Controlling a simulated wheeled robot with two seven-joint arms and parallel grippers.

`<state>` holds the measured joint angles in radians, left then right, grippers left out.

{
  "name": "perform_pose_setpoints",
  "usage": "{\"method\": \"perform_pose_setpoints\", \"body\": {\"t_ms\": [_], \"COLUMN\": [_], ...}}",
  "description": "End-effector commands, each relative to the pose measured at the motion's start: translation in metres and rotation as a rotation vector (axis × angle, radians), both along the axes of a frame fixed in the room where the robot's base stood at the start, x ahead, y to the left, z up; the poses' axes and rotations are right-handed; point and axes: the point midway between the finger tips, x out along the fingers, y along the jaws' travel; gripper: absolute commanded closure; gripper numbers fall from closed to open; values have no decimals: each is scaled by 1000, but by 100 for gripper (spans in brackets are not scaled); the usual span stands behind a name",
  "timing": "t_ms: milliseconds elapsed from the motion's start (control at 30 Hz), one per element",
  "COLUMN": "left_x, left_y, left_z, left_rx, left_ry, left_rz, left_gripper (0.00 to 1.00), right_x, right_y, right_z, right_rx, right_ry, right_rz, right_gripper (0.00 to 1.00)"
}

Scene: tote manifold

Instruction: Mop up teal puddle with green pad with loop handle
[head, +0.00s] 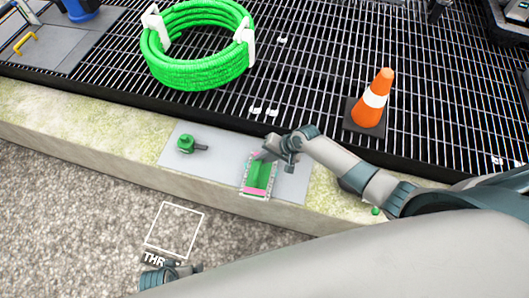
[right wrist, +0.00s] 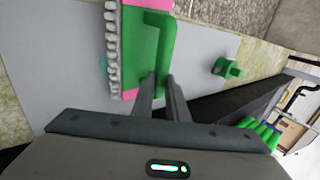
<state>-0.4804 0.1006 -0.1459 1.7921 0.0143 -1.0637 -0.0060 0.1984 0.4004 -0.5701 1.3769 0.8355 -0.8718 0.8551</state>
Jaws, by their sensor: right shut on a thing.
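The green pad with loop handle (head: 260,176) lies on the grey plate (head: 213,160) on the stone ledge. It has pink ends and a grey fringe along its side. My right gripper (head: 268,154) is at its far end. In the right wrist view, the fingers (right wrist: 163,88) are shut on the green loop handle (right wrist: 158,45). A small bit of the teal puddle (right wrist: 103,65) shows beside the fringe in the right wrist view; the pad hides any more of it. My left gripper (head: 172,274) is low in the head view, over the gravel, its jaws unclear.
A green knob fitting (head: 186,144) stands on the plate left of the pad. A coiled green hose (head: 200,45) and an orange cone (head: 373,100) stand on the dark grating behind. A white marked square (head: 174,229) is on the gravel.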

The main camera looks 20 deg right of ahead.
Motion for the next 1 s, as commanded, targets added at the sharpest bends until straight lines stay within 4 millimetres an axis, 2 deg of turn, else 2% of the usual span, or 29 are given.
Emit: {"method": "perform_pose_setpoints", "body": {"t_ms": [400, 800, 1000], "left_x": [0, 0, 0], "left_y": [0, 0, 0], "left_z": [3, 24, 28], "left_rx": [0, 0, 0], "left_ry": [0, 0, 0], "left_rz": [0, 0, 0], "left_gripper": [9, 9, 9], "right_x": [-2, -26, -33], "right_y": [2, 17, 21], "right_z": [1, -1, -4], "right_rx": [0, 0, -1], "right_ry": [0, 4, 4], "right_rz": [0, 1, 1], "right_gripper": [100, 100, 100]}}
